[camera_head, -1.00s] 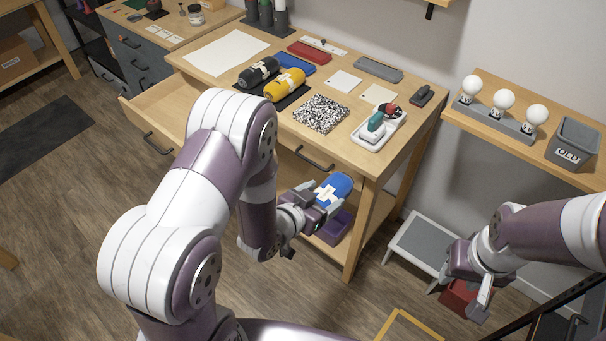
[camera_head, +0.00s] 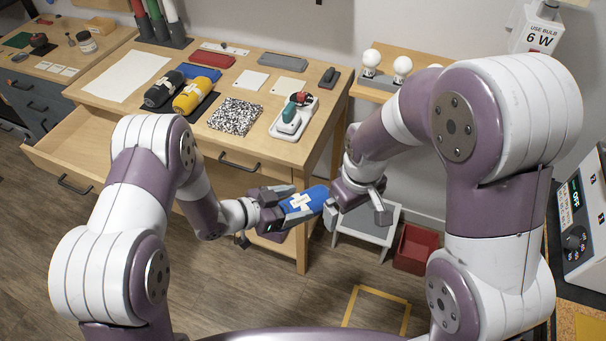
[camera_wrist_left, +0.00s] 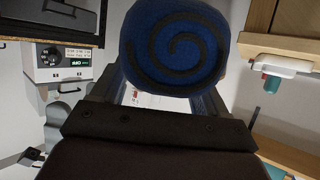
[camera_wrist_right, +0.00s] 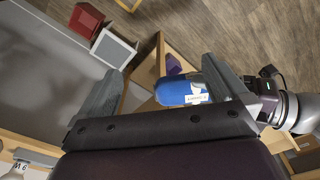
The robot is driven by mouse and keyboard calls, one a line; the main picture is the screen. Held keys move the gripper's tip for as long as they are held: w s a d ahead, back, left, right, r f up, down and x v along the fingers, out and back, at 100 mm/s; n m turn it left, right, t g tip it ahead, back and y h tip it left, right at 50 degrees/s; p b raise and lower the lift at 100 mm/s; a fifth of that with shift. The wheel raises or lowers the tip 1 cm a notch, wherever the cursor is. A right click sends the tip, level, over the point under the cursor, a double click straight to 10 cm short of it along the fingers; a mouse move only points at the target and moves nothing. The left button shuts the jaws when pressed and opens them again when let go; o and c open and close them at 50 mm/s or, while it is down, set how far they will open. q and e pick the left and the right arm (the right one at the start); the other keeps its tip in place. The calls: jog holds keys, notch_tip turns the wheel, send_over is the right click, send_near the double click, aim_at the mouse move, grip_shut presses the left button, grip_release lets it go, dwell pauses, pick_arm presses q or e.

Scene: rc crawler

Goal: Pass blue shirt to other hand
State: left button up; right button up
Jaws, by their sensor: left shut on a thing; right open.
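The blue shirt (camera_head: 306,201) is a tight roll with a pale cross-shaped band. My left gripper (camera_head: 286,205) is shut on it and holds it in the air in front of the desk. In the left wrist view the roll's spiral end (camera_wrist_left: 175,47) fills the top middle. My right gripper (camera_head: 352,202) is open at the roll's right end, its fingers pointing toward it. In the right wrist view the roll (camera_wrist_right: 182,90) shows between the spread fingers, nearer the right one. I cannot tell whether the right fingers touch it.
A grey step stool (camera_head: 367,226) and a red bin (camera_head: 416,249) stand on the floor behind the grippers.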

aim_at(310, 194)
jog(key=w+a+n, duration=0.3)
jog(key=w+n, duration=0.1)
jog(key=w+a+n, duration=0.3)
jog(key=a+n, duration=0.1)
jog(key=n, duration=0.1)
jog(key=shift+w+a+f, duration=0.1)
jog(key=shift+w, duration=0.25)
jog(key=f+n, duration=0.3)
jog(key=w+f+n, duration=0.1)
jog(key=f+n, duration=0.2)
jog(key=a+f+n, duration=0.1)
jog(key=f+n, duration=0.2)
jog(key=shift+w+f+n+g, duration=0.1)
jog(key=shift+w+n+g, duration=0.2)
jog(key=shift+w, duration=0.1)
jog(key=shift+c, duration=0.3)
jog(key=c, duration=0.8)
jog(key=o, duration=0.9)
jog(key=shift+c, duration=0.2)
